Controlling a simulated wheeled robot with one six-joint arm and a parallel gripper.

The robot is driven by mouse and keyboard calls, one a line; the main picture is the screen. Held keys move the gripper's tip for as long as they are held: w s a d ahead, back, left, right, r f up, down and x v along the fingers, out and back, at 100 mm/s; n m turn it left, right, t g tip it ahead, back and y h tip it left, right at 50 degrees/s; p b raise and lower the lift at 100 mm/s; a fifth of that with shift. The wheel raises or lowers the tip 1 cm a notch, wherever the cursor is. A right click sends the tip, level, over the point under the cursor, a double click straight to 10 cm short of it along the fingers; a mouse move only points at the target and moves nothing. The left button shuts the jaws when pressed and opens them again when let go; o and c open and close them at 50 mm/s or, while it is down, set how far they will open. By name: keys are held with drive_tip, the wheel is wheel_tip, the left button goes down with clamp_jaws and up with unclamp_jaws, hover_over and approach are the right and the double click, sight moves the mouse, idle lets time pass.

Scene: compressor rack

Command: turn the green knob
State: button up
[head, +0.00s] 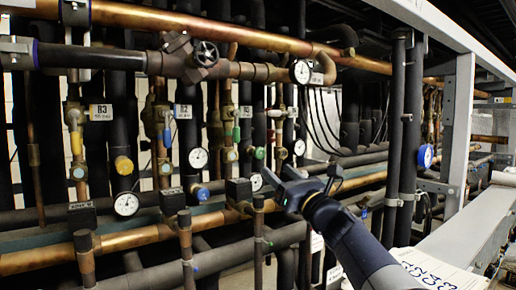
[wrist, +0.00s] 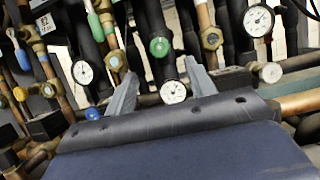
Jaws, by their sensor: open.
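The green knob (head: 259,153) is a small round cap on a dark vertical pipe, seen left of and above my gripper in the head view. In the wrist view the green knob (wrist: 159,47) shows face-on, just beyond and between the fingertips. My gripper (head: 298,175) is open and empty, in front of the pipes. In the wrist view my gripper (wrist: 160,65) has its two grey fingers apart, one on each side of the knob's line, with no visible contact. The exact depth gap is unclear.
A white gauge (wrist: 174,91) sits below the knob between the fingers. A green lever handle (wrist: 95,22) and another gauge (wrist: 82,72) are at left. A gauge (wrist: 258,20) is at right. Horizontal copper pipes (head: 130,238) run below, and a grey frame post (head: 459,130) stands at right.

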sight(261, 154)
drive_tip(key=p+x, duration=0.4)
drive_tip(key=x, duration=0.5)
drive_tip(key=shift+w+r, duration=0.1)
drive_tip(key=shift+w+a+r+p, duration=0.15)
drive_tip(key=shift+w+a+p, duration=0.3)
drive_tip(key=shift+w, duration=0.15)
drive_tip(key=c, duration=1)
drive_tip(key=shift+o, duration=0.2)
drive_tip(key=shift+n+g+y+b, duration=0.3)
drive_tip(key=shift+n+b, duration=0.2)
drive_tip(key=shift+n, duration=0.6)
drive_tip(key=o, duration=1)
drive_tip(key=shift+c, duration=0.2)
